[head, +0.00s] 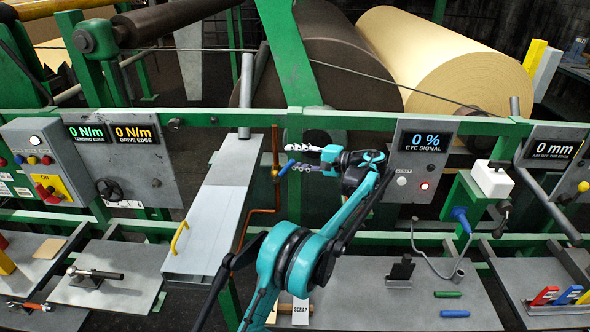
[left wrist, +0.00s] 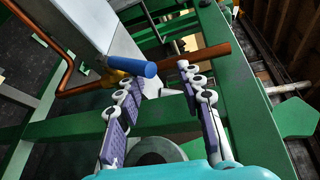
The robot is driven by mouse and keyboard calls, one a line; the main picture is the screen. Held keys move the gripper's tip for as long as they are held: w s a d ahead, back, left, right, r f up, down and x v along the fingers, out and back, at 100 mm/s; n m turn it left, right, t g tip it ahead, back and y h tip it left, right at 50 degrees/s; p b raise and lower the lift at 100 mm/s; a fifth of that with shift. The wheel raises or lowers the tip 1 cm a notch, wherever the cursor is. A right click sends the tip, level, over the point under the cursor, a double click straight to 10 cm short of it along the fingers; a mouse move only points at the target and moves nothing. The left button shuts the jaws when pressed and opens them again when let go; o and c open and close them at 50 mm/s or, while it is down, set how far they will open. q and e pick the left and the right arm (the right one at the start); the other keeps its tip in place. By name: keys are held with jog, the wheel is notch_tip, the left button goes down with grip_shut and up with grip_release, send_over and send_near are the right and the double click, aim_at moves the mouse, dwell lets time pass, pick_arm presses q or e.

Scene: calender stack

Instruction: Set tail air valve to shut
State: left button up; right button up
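The tail air valve has a brass body (head: 276,173) on a vertical copper pipe (head: 275,145) in the head view. Its blue handle (head: 288,166) sticks out up and to the right, at an angle to the pipe. In the left wrist view the blue handle (left wrist: 137,68) and brass body (left wrist: 112,80) lie at and just beyond the fingertips. My left gripper (head: 292,157) is open, its fingers pointing left at the valve. In the left wrist view the left gripper (left wrist: 160,84) has the handle's end near the gap, closer to the left finger. Contact is unclear. My right gripper is not in view.
A green rail (head: 350,121) runs behind the gripper. The eye signal panel (head: 417,160) stands right of it. A grey sloping cover (head: 207,230) with a yellow handle lies left of the pipe. A second blue handle (head: 462,218) hangs by a white box at right.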

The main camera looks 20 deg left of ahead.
pick_arm(q)
jog(key=shift+s+d+r, duration=0.1)
jog(key=shift+d+r, duration=0.05)
jog(key=shift+r, duration=0.55)
jog(key=s+d+r+p, duration=0.2)
jog(key=d+r+p, duration=0.2)
jog(key=r, duration=0.3)
jog(key=shift+s+d+r+p, duration=0.15)
jog(key=shift+d+r+p, duration=0.1)
jog(key=shift+p, duration=0.1)
dwell(0.3)
jog(key=shift+f, duration=0.1)
jog(key=shift+c, duration=0.4)
